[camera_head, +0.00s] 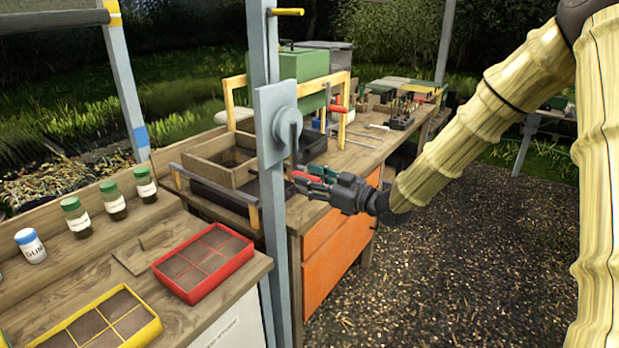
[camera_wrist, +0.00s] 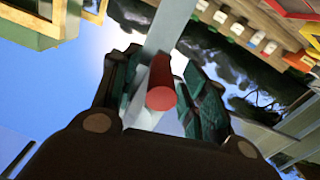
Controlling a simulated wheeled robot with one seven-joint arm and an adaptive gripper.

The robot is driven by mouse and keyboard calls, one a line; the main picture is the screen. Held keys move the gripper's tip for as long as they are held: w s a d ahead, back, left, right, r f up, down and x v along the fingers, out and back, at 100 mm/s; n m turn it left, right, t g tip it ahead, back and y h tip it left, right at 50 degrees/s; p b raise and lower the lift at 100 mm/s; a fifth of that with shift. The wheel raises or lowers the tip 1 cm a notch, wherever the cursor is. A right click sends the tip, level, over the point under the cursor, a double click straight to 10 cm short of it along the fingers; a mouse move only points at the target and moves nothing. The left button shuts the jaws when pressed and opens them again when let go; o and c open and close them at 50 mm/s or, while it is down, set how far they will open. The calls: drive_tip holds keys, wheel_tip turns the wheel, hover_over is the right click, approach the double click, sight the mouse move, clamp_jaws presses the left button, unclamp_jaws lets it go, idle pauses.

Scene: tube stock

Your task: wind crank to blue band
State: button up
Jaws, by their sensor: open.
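The crank has a round grey hub (camera_head: 285,122) on a plate fixed to the grey-blue post, with its arm hanging downward. Its red handle (camera_head: 306,177) is at the lower end. My gripper (camera_head: 308,182) is at the handle, coming from the right. In the wrist view the red handle (camera_wrist: 161,88) points toward the camera between the two dark green fingers (camera_wrist: 160,95), which stand apart on either side of it. Whether a finger touches it I cannot tell. The blue band (camera_head: 141,135) is on the left post, well below a yellow band (camera_head: 113,12).
Seed trays, red (camera_head: 240,243) and yellow (camera_head: 152,329), and several jars stand on the left bench. A wooden box (camera_head: 210,173) sits behind the crank post. The workbench with orange drawers (camera_head: 335,243) stands close behind my gripper. Gravel ground at right is clear.

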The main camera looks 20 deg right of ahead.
drive_tip(key=shift+w+a, duration=0.2)
drive_tip(key=shift+w, duration=0.05)
drive_tip(key=shift+c, duration=0.2)
clamp_jaws()
drive_tip(key=shift+s+a+m, duration=0.1)
drive_tip(key=shift+a+m, duration=0.05)
drive_tip(key=shift+m, duration=0.15)
